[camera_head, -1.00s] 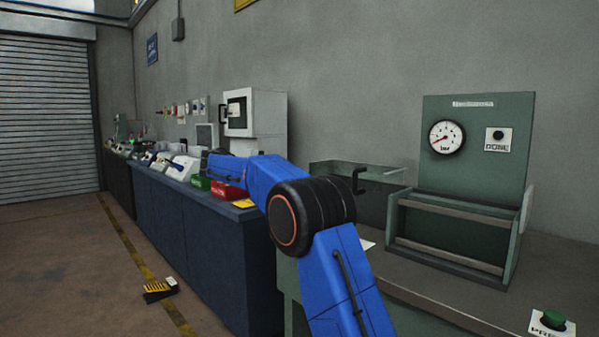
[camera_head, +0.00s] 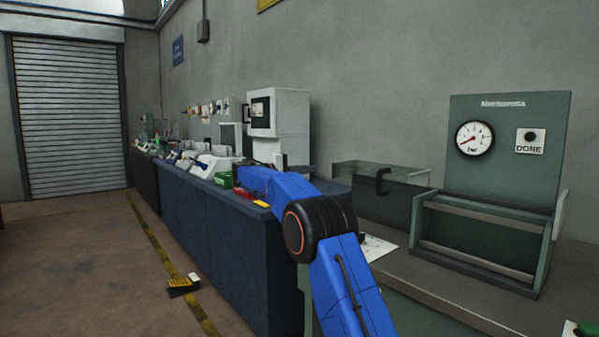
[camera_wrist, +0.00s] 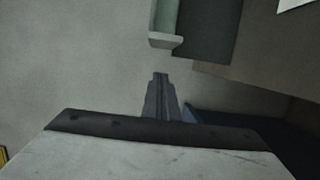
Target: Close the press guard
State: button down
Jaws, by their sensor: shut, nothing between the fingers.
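The green press (camera_head: 507,150) stands on the bench at the right of the head view, with a gauge on its back panel. Its open front frame has two rails. The guard (camera_head: 400,207) is a dark, partly see-through panel to the left of the press frame, leaving the frame's front uncovered. A black handle (camera_head: 382,182) stands up on it. My gripper (camera_wrist: 160,78) shows in the wrist view, shut and empty. In the head view I cannot make out its fingers. A pale green edge (camera_wrist: 165,38) and dark panel lie beyond the fingertips, apart from them.
A blue cabinet row (camera_head: 225,235) with several devices runs along the wall to the left. A white cabinet (camera_head: 290,115) stands on it. A green button (camera_head: 585,330) is at the bench front, partly cut off. The floor (camera_head: 90,260) at left is mostly clear.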

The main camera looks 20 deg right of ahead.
aim_at(406, 184)
jog(key=shift+s+d, duration=0.9)
jog(key=shift+d, duration=0.15)
jog(key=shift+s+d, duration=0.85)
jog(key=shift+d, duration=0.2)
jog(key=s+d, duration=0.3)
jog(key=s, duration=0.7)
jog(key=s+d, duration=0.4)
jog(key=s, duration=0.7)
jog(key=s+d, duration=0.4)
jog(key=s, duration=0.6)
jog(key=shift+s+d, duration=0.4)
jog(key=shift+s, duration=0.45)
jog(key=shift+f, duration=0.1)
